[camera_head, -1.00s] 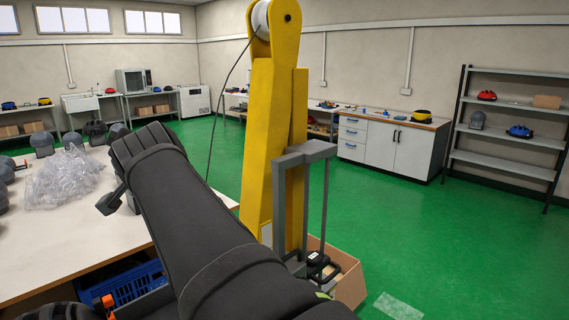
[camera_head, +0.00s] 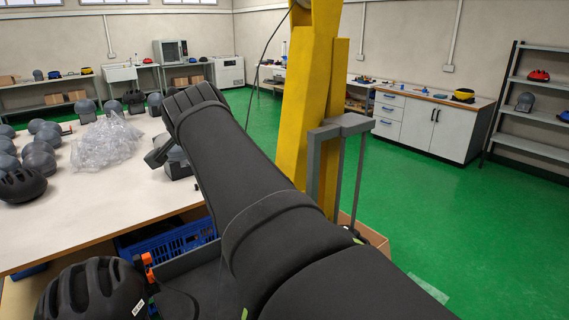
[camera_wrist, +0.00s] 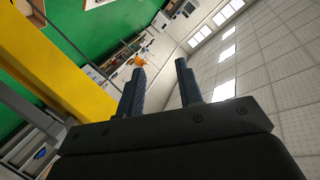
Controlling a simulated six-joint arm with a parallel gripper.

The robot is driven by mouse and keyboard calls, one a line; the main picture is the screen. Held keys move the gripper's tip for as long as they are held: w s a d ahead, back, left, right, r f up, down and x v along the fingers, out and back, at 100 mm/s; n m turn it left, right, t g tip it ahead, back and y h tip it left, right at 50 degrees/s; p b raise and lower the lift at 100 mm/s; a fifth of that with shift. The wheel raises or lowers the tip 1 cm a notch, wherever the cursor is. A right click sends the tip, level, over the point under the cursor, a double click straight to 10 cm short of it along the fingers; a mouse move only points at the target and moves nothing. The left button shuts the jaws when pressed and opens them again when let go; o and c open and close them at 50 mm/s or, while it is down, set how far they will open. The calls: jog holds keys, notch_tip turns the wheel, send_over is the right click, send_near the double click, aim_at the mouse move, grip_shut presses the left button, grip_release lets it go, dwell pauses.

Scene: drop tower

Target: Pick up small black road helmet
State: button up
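Several black vented helmets show in the head view. A large-looking one (camera_head: 92,292) is close at the bottom left, partly cut off by the frame edge. Another black helmet (camera_head: 22,185) sits on the white table at the left edge. A third (camera_head: 133,97) is at the table's far side. I cannot tell which is the small road helmet. My gripper (camera_wrist: 160,67) is open and empty in the wrist view, its two fingers apart, with no helmet near them. In the head view my arm hides most of the gripper.
The white table (camera_head: 95,215) also bears several grey headforms (camera_head: 40,158) and a heap of clear plastic (camera_head: 105,142). A yellow tower (camera_head: 308,110) with a grey frame stands right of my arm. A blue crate (camera_head: 165,243) is below the table. Green floor is free at right.

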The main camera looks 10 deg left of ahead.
jog(key=n+g+h, duration=0.6)
jog(key=n+g, duration=0.3)
jog(key=g, duration=0.5)
send_near(92, 264)
notch_tip(92, 264, down, 3)
jog(key=shift+f, duration=0.25)
jog(key=shift+s+a+f, duration=0.15)
jog(key=shift+s+f, duration=0.05)
jog(key=shift+f, duration=1.15)
jog(key=shift+s+a+f, duration=0.15)
jog(key=shift+f, duration=1.2)
jog(key=shift+c, duration=0.4)
grip_shut()
